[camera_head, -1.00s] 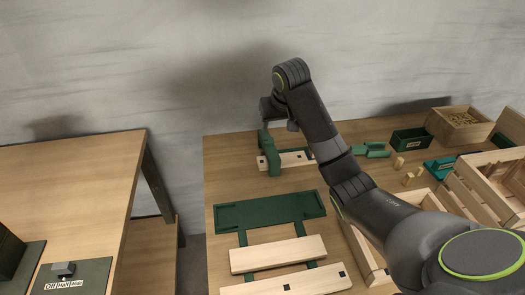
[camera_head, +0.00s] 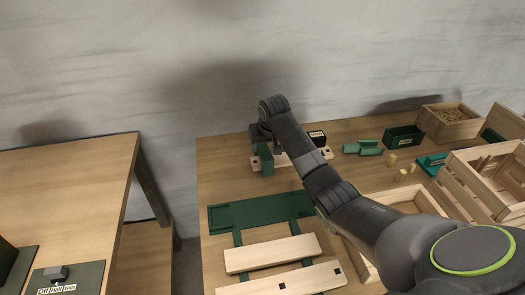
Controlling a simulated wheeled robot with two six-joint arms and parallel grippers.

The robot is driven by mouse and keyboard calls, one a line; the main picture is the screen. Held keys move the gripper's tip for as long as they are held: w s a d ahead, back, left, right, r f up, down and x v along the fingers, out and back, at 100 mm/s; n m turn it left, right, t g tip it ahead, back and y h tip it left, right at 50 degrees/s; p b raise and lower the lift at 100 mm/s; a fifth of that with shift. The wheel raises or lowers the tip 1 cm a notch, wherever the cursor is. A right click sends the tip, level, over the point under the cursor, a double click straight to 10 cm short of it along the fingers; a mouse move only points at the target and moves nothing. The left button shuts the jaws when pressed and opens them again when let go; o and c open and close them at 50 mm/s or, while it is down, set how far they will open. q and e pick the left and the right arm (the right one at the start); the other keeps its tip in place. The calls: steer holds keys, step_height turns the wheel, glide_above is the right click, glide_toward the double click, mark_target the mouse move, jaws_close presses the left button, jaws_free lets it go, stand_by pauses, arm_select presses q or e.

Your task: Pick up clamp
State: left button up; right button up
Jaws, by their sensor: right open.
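My right gripper (camera_head: 260,138) is at the far end of my right arm, over the back left of the right-hand table. Its fingers are mostly hidden by the wrist, and it is open. An upright dark green piece (camera_head: 266,160), which looks like the clamp, stands directly below the gripper at a pale wooden slat (camera_head: 301,160). I cannot tell whether the fingers touch it. My left gripper is out of view.
A green frame (camera_head: 258,213) with pale slats (camera_head: 270,253) lies at the table front. Green pieces (camera_head: 363,147), a dark green box (camera_head: 404,137), a wooden bin (camera_head: 449,124) and a wooden crate (camera_head: 480,206) stand to the right. Another table (camera_head: 70,180) is at the left.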

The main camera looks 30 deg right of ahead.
mark_target(264, 149)
steer(key=shift+x, duration=2.25)
steer(key=shift+w+d, duration=0.1)
